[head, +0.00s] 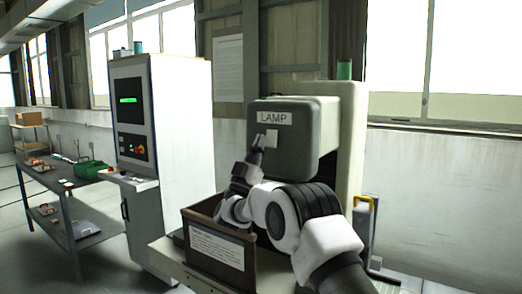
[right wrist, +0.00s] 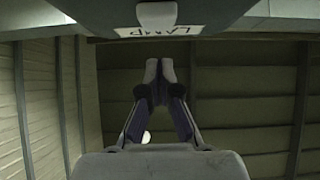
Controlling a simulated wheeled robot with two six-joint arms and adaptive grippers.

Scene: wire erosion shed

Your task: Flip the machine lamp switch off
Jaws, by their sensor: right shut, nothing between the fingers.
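The lamp switch (head: 271,138) is a small pale plate on the front of the grey machine head (head: 313,116), just under the white LAMP label (head: 274,118). In the right wrist view the switch (right wrist: 156,14) shows at the top edge, with the label upside down below it. Whether it is on or off I cannot tell. My right gripper (head: 259,143) is shut and empty, its tips up close to the switch, just left of it in the head view. In the right wrist view the tips show apart from the switch; contact is not clear. My left gripper is out of view.
A brown open box (head: 216,250) with a paper notice stands below my right arm. A white control cabinet (head: 180,150) with a green display stands to the left. A grey workbench (head: 55,181) with a green container and small parts is at far left.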

